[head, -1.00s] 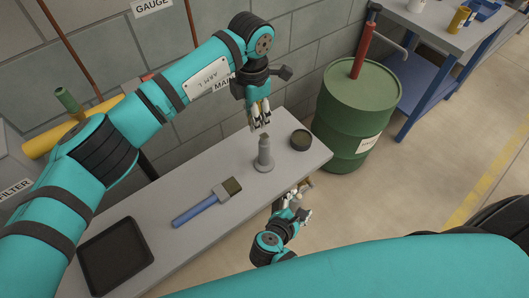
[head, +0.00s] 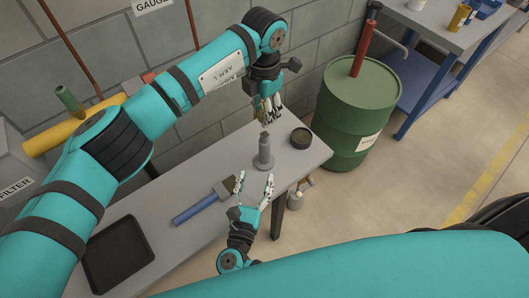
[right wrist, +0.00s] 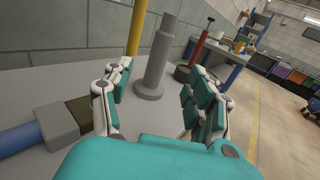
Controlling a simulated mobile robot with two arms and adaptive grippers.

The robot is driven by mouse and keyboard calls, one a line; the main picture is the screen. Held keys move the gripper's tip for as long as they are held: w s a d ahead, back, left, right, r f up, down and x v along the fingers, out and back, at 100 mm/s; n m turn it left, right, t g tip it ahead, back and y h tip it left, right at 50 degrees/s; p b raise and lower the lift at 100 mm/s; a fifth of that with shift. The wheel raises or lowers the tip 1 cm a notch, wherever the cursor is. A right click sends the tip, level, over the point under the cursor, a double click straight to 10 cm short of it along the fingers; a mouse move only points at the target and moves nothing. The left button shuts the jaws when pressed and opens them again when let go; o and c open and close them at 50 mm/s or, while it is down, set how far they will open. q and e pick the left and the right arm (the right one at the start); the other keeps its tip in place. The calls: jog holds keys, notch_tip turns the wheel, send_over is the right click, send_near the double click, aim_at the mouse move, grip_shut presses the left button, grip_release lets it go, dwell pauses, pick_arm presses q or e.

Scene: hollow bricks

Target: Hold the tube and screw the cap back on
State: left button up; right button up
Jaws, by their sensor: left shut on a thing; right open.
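A grey upright post with a round foot (head: 264,158) stands on the table; a small brownish tip shows at its top in the head view. I cannot tell whether that tip is a cap. My left gripper (head: 271,118) is above and behind the post, shut on a small yellow-olive thing, mostly hidden by the fingers. A yellow rod (right wrist: 136,28) beside the post in the right wrist view may be this tube. My right gripper (head: 255,180) is open and empty in front of the post. Its spread fingers (right wrist: 160,82) frame the post's foot in the right wrist view.
A round dark dish (head: 301,138) sits right of the post. A blue-handled brush (head: 200,208) lies left of my right gripper, and a black tray (head: 118,255) lies at the near left. A green drum (head: 355,115) stands beyond the table's right end.

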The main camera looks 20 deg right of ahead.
aim_at(263, 151)
jog(key=x, duration=1.1)
jog(key=shift+w+d, duration=0.2)
jog(key=shift+w, duration=0.15)
jog(key=shift+c, duration=0.3)
grip_shut()
